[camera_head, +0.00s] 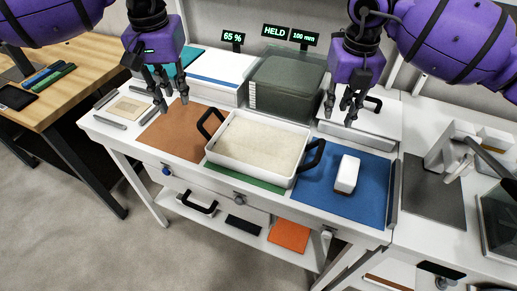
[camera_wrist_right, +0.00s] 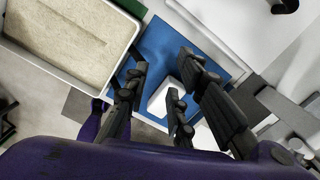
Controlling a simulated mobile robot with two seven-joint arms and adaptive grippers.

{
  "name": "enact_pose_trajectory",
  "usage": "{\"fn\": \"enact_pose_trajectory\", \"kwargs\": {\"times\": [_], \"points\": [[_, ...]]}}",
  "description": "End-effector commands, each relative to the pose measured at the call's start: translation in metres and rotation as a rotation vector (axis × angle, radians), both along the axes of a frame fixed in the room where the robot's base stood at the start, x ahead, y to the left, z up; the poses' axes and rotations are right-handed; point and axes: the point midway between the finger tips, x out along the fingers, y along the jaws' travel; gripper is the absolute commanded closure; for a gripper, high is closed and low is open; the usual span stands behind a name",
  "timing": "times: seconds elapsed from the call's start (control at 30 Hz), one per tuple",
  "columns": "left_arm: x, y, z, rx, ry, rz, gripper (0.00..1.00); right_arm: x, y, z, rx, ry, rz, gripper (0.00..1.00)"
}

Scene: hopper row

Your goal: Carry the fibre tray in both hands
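The fibre tray (camera_head: 248,171) is white, full of pale fibre, and sits level on a green mat in the middle of the bench. It has a black left handle (camera_head: 205,124) and a black right handle (camera_head: 313,156). My left gripper (camera_head: 172,104) is open and empty, above and left of the left handle. My right gripper (camera_head: 339,115) is open and empty, above and beyond the right handle. In the right wrist view the tray (camera_wrist_right: 60,69) fills the upper left, beside the open fingers of my right gripper (camera_wrist_right: 162,75). Neither gripper appears to touch the tray.
A white block (camera_head: 347,173) with a brown base stands on the blue mat (camera_head: 373,185) right of the tray. A brown-orange mat (camera_head: 180,140) lies left. A dark green hopper (camera_head: 288,84) stands behind, under signs reading 65 %, HELD and 100 mm. A wooden table (camera_head: 85,60) is at left.

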Motion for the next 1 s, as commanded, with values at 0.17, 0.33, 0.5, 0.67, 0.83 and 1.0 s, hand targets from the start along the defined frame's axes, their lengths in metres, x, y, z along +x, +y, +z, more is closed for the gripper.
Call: {"fn": "enact_pose_trajectory", "kwargs": {"times": [0.17,0.33,0.5,0.67,0.83,1.0], "points": [[0.000,0.000,0.000,0.000,0.000,0.000,0.77,-0.002,0.000,0.031,-0.001,-0.002,-0.001,0.77],[0.000,0.000,-0.001,0.000,0.000,0.000,0.77,-0.003,0.000,0.044,-0.001,0.000,-0.001,0.77],[0.000,0.000,-0.001,0.000,0.001,0.000,0.77,-0.004,0.000,0.046,0.000,0.001,-0.001,0.77],[0.000,0.000,-0.001,0.000,0.001,0.000,0.77,-0.004,0.000,0.046,-0.001,0.001,-0.001,0.77],[0.000,0.000,-0.001,0.000,0.000,0.000,0.77,-0.003,0.000,0.046,-0.001,0.001,-0.001,0.77],[0.000,0.000,-0.001,0.000,0.001,0.000,0.77,-0.004,0.000,0.045,-0.001,0.001,0.000,0.77]]}}
